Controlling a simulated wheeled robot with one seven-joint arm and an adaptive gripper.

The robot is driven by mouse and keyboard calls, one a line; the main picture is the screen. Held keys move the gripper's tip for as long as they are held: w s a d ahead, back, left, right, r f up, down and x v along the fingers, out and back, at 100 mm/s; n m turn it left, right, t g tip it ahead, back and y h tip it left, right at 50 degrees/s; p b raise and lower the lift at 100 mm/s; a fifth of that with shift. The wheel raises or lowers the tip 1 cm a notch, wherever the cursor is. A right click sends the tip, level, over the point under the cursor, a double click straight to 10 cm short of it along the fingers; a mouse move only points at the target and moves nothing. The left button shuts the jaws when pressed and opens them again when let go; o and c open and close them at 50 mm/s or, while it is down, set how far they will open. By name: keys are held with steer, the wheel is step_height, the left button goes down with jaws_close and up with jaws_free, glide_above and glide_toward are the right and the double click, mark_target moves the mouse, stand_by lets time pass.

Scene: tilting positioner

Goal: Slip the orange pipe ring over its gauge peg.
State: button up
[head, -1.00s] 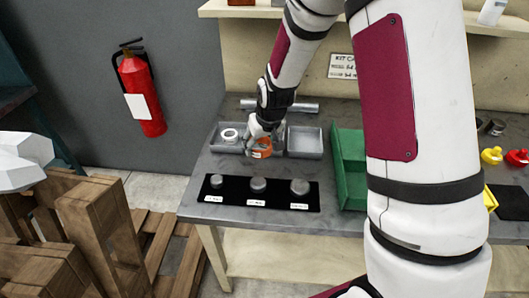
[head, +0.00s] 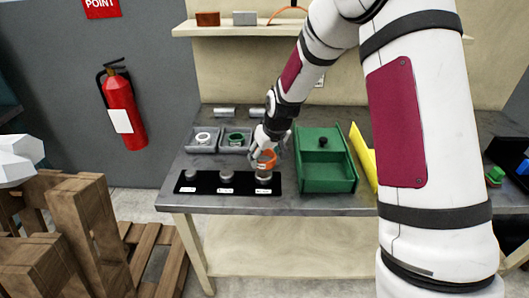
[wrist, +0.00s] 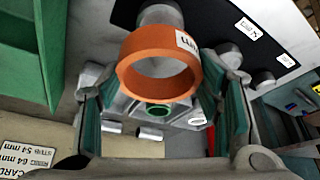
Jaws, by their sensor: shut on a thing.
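The orange pipe ring (head: 266,159) is held in my gripper (head: 262,147) above the workbench, close to the right-hand peg. In the wrist view the ring (wrist: 130,78) sits between the two teal-padded fingers, its opening facing the camera and a white label on its side. The black gauge board (head: 209,186) bears three grey pegs: left (head: 192,175), middle (head: 226,177) and right (head: 263,177). The right peg looks clear of the ring, just below it in the head view. In the wrist view a grey peg (wrist: 161,14) shows just past the ring's upper edge.
Two grey trays behind the board hold a white ring (head: 203,137) and a green ring (head: 236,139). A green open bin (head: 328,186) stands close right of my gripper. A yellow panel (head: 362,155) is beyond it. Bare bench lies along the front edge.

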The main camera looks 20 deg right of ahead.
mark_target(264, 173)
steer(key=shift+w+f+b, duration=0.1)
steer(key=shift+f+b, duration=1.1)
steer(key=shift+f, duration=2.3)
steer(key=o, duration=1.4)
steer(key=v, duration=1.2)
